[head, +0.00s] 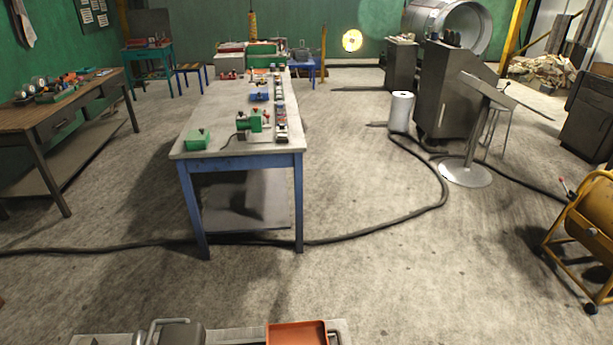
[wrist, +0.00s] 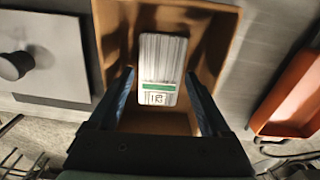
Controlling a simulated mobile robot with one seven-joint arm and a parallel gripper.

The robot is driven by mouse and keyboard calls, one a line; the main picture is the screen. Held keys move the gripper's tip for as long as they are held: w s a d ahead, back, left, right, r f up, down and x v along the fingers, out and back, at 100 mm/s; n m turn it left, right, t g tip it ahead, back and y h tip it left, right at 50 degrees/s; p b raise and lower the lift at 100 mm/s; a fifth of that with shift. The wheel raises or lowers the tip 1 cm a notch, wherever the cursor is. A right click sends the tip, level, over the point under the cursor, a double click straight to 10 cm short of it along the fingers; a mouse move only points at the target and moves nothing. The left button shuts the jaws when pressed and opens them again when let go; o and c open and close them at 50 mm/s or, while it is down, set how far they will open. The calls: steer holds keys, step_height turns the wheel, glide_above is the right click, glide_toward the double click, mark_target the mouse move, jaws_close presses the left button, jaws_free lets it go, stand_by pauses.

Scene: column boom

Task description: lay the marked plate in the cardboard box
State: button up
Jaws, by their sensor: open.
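The marked plate (wrist: 162,62) is pale and ribbed, with a green band and a small dark-printed label near its lower end. In the wrist view it lies inside the cardboard box (wrist: 222,50), with box walls visible around it. Whether it rests flat on the box floor is hard to tell. My gripper (wrist: 160,76) is open, its two fingers apart on either side of the plate's lower part, with gaps to the plate. The fingers appear over the box. Neither plate, box nor gripper shows in the head view.
An orange tray (wrist: 292,92) stands right of the box; an orange tray (head: 297,333) also shows at the head view's bottom edge. A grey panel with a round knob (wrist: 18,65) is left of the box. A blue-legged workbench (head: 215,130) stands farther off, with open floor before it.

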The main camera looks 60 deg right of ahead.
step_height(320, 180, up, 12)
steer(key=shift+f, duration=0.2)
steer(key=shift+s, duration=0.1)
stand_by(0.6)
